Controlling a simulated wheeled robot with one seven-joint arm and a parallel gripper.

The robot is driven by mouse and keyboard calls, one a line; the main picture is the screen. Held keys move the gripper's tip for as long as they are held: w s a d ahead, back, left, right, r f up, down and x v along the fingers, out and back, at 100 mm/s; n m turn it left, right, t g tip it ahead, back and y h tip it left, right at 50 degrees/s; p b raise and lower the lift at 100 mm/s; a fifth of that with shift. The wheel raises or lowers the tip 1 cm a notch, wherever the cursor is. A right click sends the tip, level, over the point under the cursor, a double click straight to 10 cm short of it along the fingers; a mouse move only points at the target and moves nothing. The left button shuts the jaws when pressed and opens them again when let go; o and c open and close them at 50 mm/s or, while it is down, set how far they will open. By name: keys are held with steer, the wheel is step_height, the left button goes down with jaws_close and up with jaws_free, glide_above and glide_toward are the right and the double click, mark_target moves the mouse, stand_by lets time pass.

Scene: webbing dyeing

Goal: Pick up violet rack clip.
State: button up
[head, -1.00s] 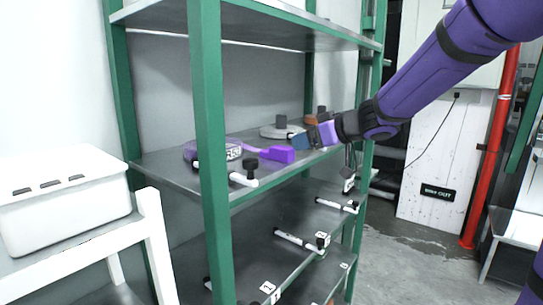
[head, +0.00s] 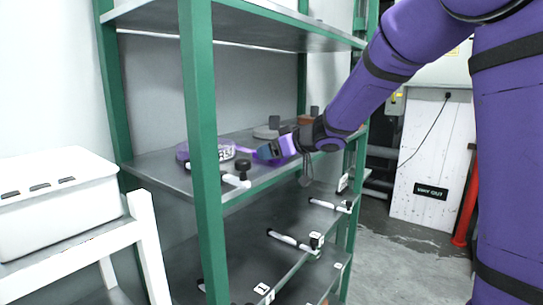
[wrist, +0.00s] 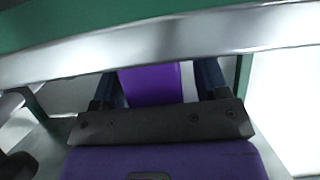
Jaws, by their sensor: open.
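The violet rack clip lies on the middle shelf near its front edge. In the head view only its thin left part (head: 244,150) shows; my gripper (head: 268,151) hides the thicker end. In the wrist view the violet block (wrist: 152,84) of the clip shows between the two dark blue fingers of my gripper (wrist: 160,78). The fingers are open, one on each side of it, with a gap on the right and a smaller one on the left. I cannot tell whether either finger touches it.
A violet round item with a label (head: 212,154) lies left on the same shelf. A grey disc (head: 267,131) and an orange-brown item (head: 306,119) stand behind my gripper. A green rack post (head: 202,150) rises at the front. A white bin (head: 55,215) is at left.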

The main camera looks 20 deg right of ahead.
steer(key=c, duration=1)
